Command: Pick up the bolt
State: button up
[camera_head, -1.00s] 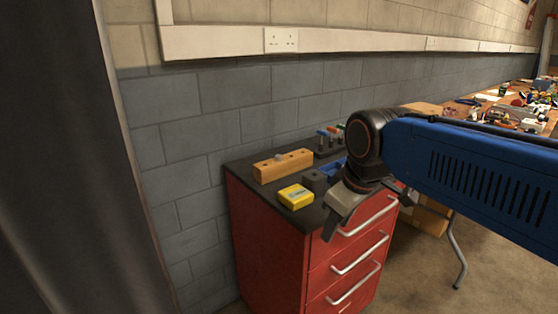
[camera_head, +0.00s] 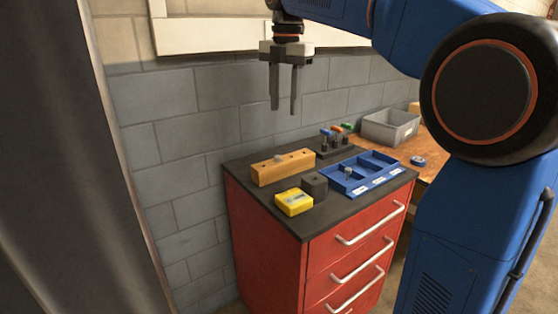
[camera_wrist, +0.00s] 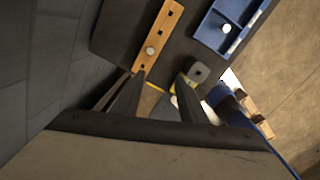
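A bolt with a round grey head (camera_head: 278,158) stands in the wooden block (camera_head: 268,173) on the red cabinet; it also shows in the wrist view (camera_wrist: 150,50). A second bolt-like grey piece (camera_head: 348,171) is in the blue tray (camera_head: 385,180), and it shows in the wrist view (camera_wrist: 227,28). I cannot tell which one the task means. My gripper (camera_head: 284,111) points down, open and empty, high above the cabinet top and apart from everything. In the wrist view its fingers (camera_wrist: 160,77) are spread.
A yellow box (camera_head: 293,203) and a dark block with a hole (camera_head: 314,185) stand in front of the wooden block. A rack of coloured-handled tools (camera_head: 337,145) stands behind. A grey bin (camera_head: 391,127) is on the workbench at right. The brick wall is close behind.

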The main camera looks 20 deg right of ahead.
aim_at(278, 156)
jog(key=w+f+n, duration=0.1)
jog(key=f, duration=0.4)
jog(key=w+f+n, duration=0.1)
jog(key=f, duration=0.4)
jog(key=w+f+n, duration=0.1)
jog(key=w+f, duration=0.1)
jog(key=f, duration=0.4)
jog(key=shift+a, duration=0.35)
grip_shut()
